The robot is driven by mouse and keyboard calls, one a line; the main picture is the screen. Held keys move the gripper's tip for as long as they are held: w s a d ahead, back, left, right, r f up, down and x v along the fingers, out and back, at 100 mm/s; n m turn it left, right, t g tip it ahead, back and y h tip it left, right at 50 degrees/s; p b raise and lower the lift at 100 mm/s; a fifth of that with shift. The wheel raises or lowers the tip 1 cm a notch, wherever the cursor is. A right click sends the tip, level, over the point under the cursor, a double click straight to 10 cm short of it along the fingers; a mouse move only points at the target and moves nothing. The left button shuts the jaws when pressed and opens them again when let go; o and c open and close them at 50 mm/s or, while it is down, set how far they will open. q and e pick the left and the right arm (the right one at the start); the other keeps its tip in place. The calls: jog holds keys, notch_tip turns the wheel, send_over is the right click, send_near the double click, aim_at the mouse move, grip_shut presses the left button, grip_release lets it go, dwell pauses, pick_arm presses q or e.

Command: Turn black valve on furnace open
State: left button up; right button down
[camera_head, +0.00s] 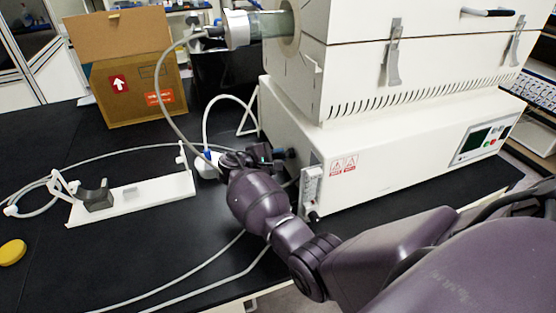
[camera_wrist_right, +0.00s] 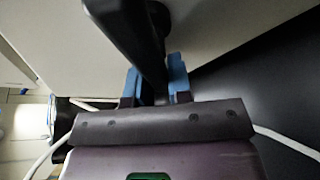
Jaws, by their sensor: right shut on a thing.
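The furnace (camera_head: 370,155) is a large white two-part box on the right of the head view. Its pale underside or wall (camera_wrist_right: 225,30) fills the top of the wrist view. The black valve (camera_wrist_right: 128,35) shows there as a long dark handle on a short dark stem. My right gripper (camera_wrist_right: 155,84) has its blue-tipped fingers on either side of the handle's lower end and is shut on it. In the head view my right gripper (camera_head: 272,156) is at the furnace's left side, partly hidden by my wrist, and the valve is not clear. My left gripper is not in view.
A white stand (camera_head: 150,197) with a black cradle lies left of my gripper. A cardboard box (camera_head: 135,85) stands behind it. Grey hoses (camera_head: 205,267) cross the black table. A yellow disc (camera_head: 12,252) lies at the far left.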

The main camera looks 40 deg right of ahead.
jog(key=m, duration=0.1)
jog(key=m+t+h+b, duration=0.1)
jog(key=m+b, duration=0.1)
jog(key=shift+w+d+r+m, duration=0.1)
jog(key=shift+w+r+m, duration=0.2)
jog(key=shift+r, duration=0.05)
jog(key=shift+r+m+t+h+b, duration=0.2)
jog(key=shift+m+t+h+b, duration=0.1)
jog(key=shift+m+h+b, duration=0.25)
jog(key=shift+r+m+b, duration=0.25)
jog(key=shift+m+b, duration=0.1)
jog(key=shift+m, duration=0.4)
jog(key=shift+r+h, duration=0.15)
jog(key=shift+h, duration=0.1)
jog(key=shift+r+m, duration=0.1)
jog(key=shift+m, duration=0.2)
jog(key=c, duration=1)
grip_release()
jog(key=shift+c, duration=0.2)
